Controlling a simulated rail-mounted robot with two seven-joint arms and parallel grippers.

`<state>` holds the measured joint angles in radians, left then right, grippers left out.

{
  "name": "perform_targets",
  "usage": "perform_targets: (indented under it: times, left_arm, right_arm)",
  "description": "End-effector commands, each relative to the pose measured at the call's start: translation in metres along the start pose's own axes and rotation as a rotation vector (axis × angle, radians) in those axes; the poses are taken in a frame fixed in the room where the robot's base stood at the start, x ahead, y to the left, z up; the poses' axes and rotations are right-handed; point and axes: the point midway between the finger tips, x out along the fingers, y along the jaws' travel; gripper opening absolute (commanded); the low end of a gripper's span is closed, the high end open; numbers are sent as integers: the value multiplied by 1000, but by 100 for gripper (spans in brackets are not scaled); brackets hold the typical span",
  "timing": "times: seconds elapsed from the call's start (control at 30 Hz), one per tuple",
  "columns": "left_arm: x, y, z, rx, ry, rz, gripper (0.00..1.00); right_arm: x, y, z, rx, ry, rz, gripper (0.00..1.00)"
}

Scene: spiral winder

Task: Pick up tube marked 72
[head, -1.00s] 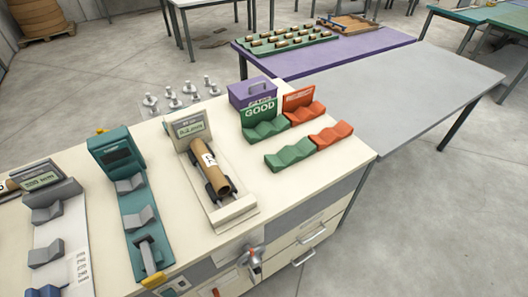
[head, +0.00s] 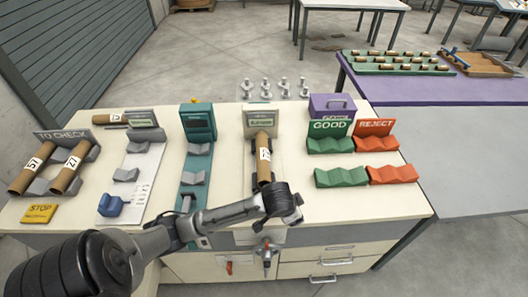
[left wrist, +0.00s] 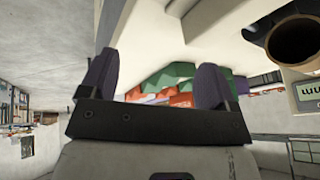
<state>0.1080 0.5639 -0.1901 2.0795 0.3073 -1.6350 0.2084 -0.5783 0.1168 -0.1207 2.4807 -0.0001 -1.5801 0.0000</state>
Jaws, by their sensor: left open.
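A brown cardboard tube (head: 264,160) with a white label lies lengthwise on the cream gauge (head: 260,121) with a display. Its label is turned sideways and too small to read surely. My left gripper (head: 286,203) is at the near end of this tube, by the table's front. The left wrist view shows its two dark fingers (left wrist: 155,85) spread and empty. A tube's round open end (left wrist: 295,40) shows at upper right there, outside the fingers. My right gripper is not in view.
Two tubes, apparently 57 (head: 32,168) and 27 (head: 71,168), lie on the TO CHECK rack (head: 88,138). Another tube (head: 108,118) is at the grey gauge (head: 143,119). Green GOOD cradles (head: 341,177) and orange REJECT cradles (head: 392,174) stand on the right.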

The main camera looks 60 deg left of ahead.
Motion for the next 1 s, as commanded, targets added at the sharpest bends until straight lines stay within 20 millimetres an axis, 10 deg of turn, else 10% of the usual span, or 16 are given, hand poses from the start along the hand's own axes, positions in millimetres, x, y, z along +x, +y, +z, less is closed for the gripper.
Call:
perform_targets:
  times: [0.07,0.5,0.7,1.0]
  left_arm:
    - [-12,-46,-33,-82,-29,-38,83]
    - [-40,-235,-42,-1041,-453,-68,83]
    - [-46,-259,-37,-1202,-505,-70,83]
    - [-2,-250,-16,-1221,-512,-69,83]
  right_arm:
    - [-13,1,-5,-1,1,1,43]
    - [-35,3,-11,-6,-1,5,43]
    - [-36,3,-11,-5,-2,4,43]
    - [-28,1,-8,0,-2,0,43]
